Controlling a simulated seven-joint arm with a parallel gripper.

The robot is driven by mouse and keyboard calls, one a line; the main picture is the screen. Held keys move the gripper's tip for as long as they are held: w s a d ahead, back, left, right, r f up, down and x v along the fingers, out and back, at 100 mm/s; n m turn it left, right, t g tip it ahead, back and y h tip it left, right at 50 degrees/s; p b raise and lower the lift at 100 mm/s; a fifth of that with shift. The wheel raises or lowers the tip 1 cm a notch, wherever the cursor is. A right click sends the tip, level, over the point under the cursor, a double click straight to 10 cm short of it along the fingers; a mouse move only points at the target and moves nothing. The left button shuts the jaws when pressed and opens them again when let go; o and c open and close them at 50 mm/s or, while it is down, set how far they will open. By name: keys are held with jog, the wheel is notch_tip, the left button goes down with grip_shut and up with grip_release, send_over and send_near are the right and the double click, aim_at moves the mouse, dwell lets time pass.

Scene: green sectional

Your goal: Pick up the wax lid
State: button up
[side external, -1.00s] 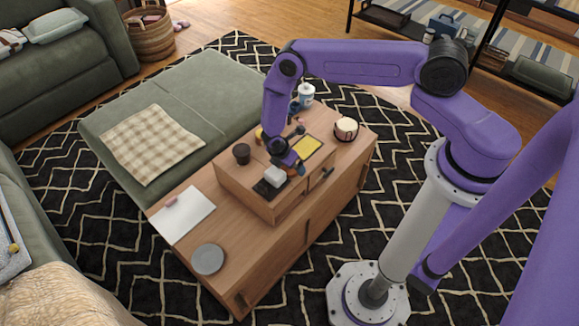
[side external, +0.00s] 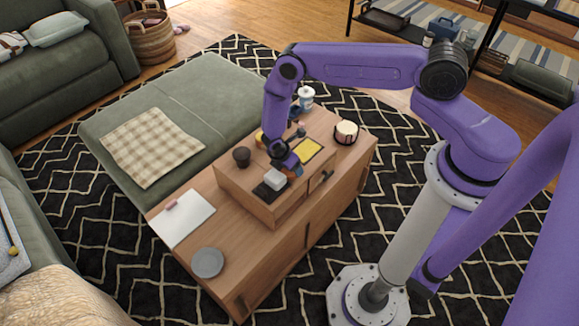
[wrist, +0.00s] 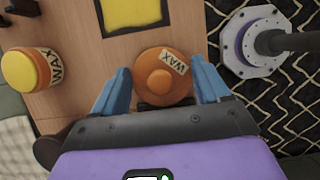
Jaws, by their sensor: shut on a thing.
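The wax lid (wrist: 162,77) is a round orange lid with a central knob and a pale WAX label. In the wrist view it sits between the two blue fingers of my gripper (wrist: 162,88), which is shut on it. In the side view my gripper (side external: 289,168) is low over the raised wooden top, and the lid is mostly hidden there. A yellow and orange jar with a WAX label (wrist: 27,70) stands to the left in the wrist view, apart from my gripper.
A yellow-faced panel (side external: 308,150) lies close by on the raised wooden top. A dark cup (side external: 242,157), a round black-framed container (side external: 346,132) and a white bottle (side external: 306,97) stand around. A grey plate (side external: 207,261) and white notepad (side external: 182,218) lie on the lower surface.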

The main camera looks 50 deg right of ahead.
jog(key=shift+r, duration=0.4)
notch_tip(320, 180, up, 2)
jog(key=s+r, duration=1)
jog(key=s, duration=0.4)
jog(key=m+g+y, duration=0.4)
jog(key=m+y, duration=0.2)
jog(key=m, duration=1.6)
send_over(293, 173)
notch_tip(293, 173, down, 4)
jog(key=w+d+r+m+t+y, duration=0.15)
jog(key=w+m+t, duration=0.25)
jog(key=w+m, duration=0.65)
jog(key=w+d+m+t, duration=0.3)
jog(key=w+m, duration=0.5)
jog(key=m, duration=0.5)
jog(key=shift+f, duration=2.95)
